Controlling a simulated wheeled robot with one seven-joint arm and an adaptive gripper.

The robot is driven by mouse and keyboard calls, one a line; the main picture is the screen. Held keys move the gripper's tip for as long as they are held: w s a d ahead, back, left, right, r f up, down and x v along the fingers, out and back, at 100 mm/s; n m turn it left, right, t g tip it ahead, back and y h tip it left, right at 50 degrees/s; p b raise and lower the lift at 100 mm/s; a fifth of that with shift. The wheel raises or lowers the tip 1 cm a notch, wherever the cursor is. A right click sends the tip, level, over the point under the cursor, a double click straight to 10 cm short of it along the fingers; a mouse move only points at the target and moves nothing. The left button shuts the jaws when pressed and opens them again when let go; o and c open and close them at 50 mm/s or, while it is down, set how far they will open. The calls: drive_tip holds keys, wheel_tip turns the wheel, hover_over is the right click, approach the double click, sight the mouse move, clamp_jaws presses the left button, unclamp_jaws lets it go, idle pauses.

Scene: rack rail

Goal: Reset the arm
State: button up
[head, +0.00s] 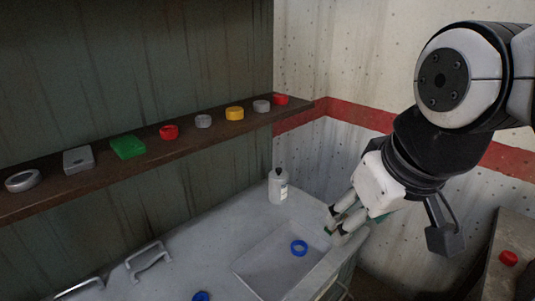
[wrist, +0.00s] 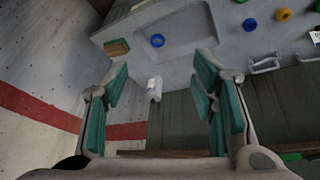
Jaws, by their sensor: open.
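My gripper (head: 340,222) hangs above the right end of the grey counter in the head view, to the right of a white bottle (head: 278,187). Its fingers are spread with nothing between them. In the wrist view my gripper (wrist: 162,75) shows two green-padded fingers wide apart. The bottle (wrist: 153,88) appears in the gap between them, farther off and not touched. My arm comes in from the upper right of the head view.
The counter (head: 190,255) has a recess with a blue ring (head: 299,247); another blue piece (head: 201,296) lies nearer. A brown shelf (head: 100,175) on the wall holds several small parts, including a green box (head: 128,147). A red piece (head: 508,257) sits on a surface at right.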

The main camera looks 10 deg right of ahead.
drive_tip(key=s+m, duration=0.1)
drive_tip(key=s, duration=0.1)
drive_tip(key=shift+s+a+f+t, duration=0.1)
drive_tip(key=shift+s+t, duration=0.2)
